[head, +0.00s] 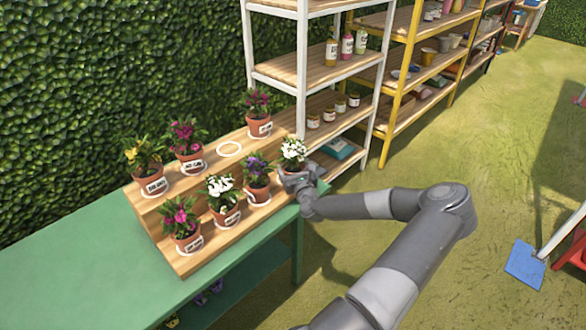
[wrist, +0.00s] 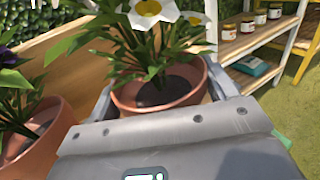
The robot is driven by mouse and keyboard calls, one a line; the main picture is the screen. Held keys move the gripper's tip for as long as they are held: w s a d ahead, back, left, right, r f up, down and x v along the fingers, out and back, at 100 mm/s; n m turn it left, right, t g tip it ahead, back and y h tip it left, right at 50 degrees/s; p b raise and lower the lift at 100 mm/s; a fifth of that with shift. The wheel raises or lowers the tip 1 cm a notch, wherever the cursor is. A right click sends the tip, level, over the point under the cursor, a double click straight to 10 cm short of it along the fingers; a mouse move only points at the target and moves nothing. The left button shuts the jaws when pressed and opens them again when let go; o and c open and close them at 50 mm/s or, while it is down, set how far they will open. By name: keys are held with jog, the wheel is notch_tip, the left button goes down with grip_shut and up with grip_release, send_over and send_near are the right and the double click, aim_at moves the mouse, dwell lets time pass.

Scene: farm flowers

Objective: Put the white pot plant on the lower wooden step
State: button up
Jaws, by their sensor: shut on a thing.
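The white-flowered plant in a terracotta pot (head: 293,152) is at the right end of the wooden stepped stand. My gripper (head: 296,173) is shut on this pot, which stays upright. In the wrist view, the pot (wrist: 165,95) sits between my two fingers, with its white flowers and leaves above. The pot is over or on the right end of the lower wooden step (head: 278,200); my gripper hides its base, so I cannot tell whether it touches. A second white-flowered pot plant (head: 222,195) stands on the lower step, further left.
A purple-flowered pot (head: 258,178) stands just left of the held pot. A pink-flowered pot (head: 183,225) is at the lower step's left. The upper step has several pots and an empty white ring (head: 229,149). A white shelf (head: 302,80) rises behind the right end.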

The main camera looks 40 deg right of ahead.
jog(key=shift+f, duration=0.1)
jog(key=o, duration=1.3)
jog(key=v, duration=1.2)
